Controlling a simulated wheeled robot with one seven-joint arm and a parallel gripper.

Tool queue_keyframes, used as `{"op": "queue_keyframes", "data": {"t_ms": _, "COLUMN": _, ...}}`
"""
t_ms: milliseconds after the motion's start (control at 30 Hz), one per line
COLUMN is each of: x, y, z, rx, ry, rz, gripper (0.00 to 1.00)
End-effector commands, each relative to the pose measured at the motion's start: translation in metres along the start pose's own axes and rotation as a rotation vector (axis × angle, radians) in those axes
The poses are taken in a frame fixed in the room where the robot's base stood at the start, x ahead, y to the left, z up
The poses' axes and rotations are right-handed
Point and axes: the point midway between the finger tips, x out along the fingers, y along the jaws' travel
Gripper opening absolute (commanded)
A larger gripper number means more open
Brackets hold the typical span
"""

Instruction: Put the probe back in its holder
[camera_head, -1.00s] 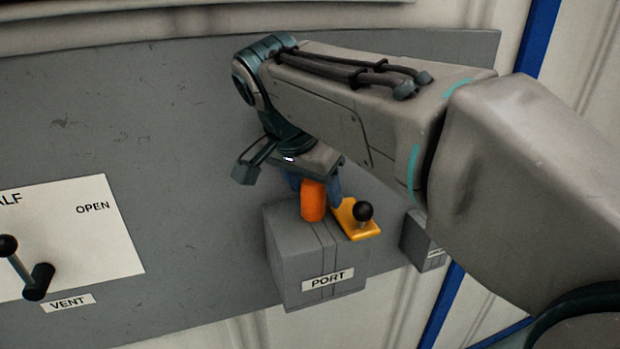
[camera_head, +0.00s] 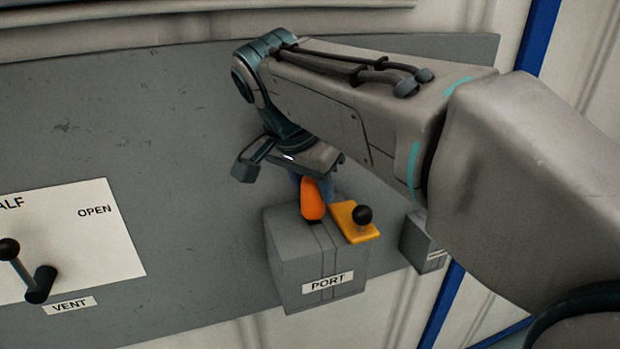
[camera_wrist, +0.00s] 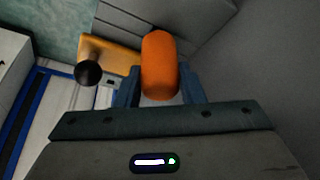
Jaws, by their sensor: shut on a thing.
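The probe is an orange rounded handle (camera_head: 313,200) standing at the top of the grey box labelled PORT (camera_head: 290,265), its lower end hidden or at the box's top. It also shows as an orange cylinder in the wrist view (camera_wrist: 160,65). My gripper (camera_wrist: 160,88) is shut on the probe, with a blue finger on each side of it. In the head view my gripper (camera_head: 312,180) is partly hidden behind the orange handle. I cannot make out the holder with certainty.
A yellow plate (camera_head: 345,228) with a black knob (camera_head: 361,214) lies on the box beside the probe. A smaller grey box (camera_head: 420,243) is to the right. A VENT lever (camera_head: 28,272) is at the far left. The grey panel between is bare.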

Motion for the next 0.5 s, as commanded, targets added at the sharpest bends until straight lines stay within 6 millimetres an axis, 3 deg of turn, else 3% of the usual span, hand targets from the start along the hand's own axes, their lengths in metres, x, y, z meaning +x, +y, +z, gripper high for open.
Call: {"op": "queue_keyframes", "data": {"t_ms": 500, "x": -0.026, "y": 0.0, "z": -0.011, "rx": 0.0, "ry": 0.0, "rz": -0.001, "gripper": 0.09}}
